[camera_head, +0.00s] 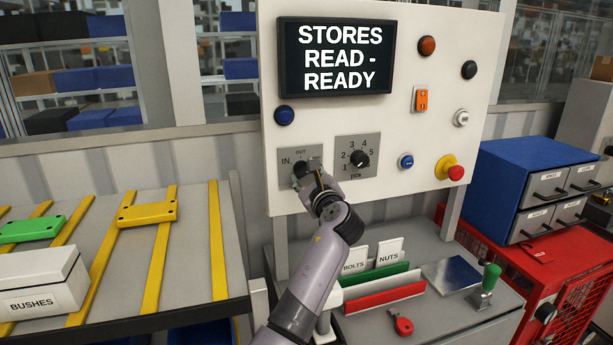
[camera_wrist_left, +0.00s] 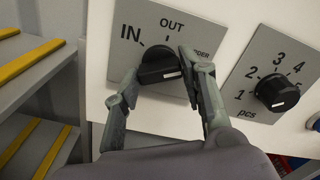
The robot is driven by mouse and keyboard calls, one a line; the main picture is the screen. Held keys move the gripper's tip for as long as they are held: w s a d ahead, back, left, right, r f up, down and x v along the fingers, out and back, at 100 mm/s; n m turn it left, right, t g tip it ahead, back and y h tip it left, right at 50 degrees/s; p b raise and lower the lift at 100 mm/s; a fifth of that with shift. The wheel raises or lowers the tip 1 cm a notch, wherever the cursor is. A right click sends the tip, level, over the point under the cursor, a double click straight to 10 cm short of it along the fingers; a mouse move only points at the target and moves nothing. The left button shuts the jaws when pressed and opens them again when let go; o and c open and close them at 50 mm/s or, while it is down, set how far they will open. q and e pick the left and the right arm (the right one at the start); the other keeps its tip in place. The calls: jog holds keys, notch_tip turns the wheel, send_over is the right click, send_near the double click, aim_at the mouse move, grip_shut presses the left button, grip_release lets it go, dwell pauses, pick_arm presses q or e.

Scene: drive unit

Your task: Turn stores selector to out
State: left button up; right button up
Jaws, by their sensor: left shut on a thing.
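The stores selector is a black knob on a grey plate (camera_head: 286,160) marked IN and OUT, at the lower left of the white panel. In the left wrist view its black knob (camera_wrist_left: 158,64) shows a short white mark low on its face. IN is to its upper left, OUT above, and a third label at the right is partly covered by a finger. My left gripper (camera_wrist_left: 160,80) has one finger on each side of the knob and is shut on it. In the head view the gripper (camera_head: 306,178) hides part of the knob. I cannot tell which label the knob points to.
The screen (camera_head: 336,56) reads STORES READ - READY. Beside the selector is a numbered pcs dial (camera_head: 359,158). A blue button (camera_head: 406,161) and a red and yellow stop button (camera_head: 451,168) are further right. Card trays (camera_head: 383,292) stand on the shelf below.

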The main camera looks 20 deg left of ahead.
pick_arm(q)
jog(key=shift+n+b, duration=0.3)
jog(key=shift+n, duration=0.1)
jog(key=n+b, duration=0.1)
jog(key=n, duration=0.1)
jog(key=n+b, duration=0.2)
jog(key=shift+f+n, duration=0.2)
jog(key=shift+n, duration=0.2)
jog(key=n+b, duration=0.2)
jog(key=n, duration=0.1)
jog(key=shift+n+b, duration=0.95)
jog(key=shift+n, duration=0.65)
jog(key=shift+r, duration=0.1)
jog(key=o, duration=0.9)
jog(key=shift+c, duration=0.2)
jog(key=o, duration=0.3)
jog(key=shift+r, duration=0.1)
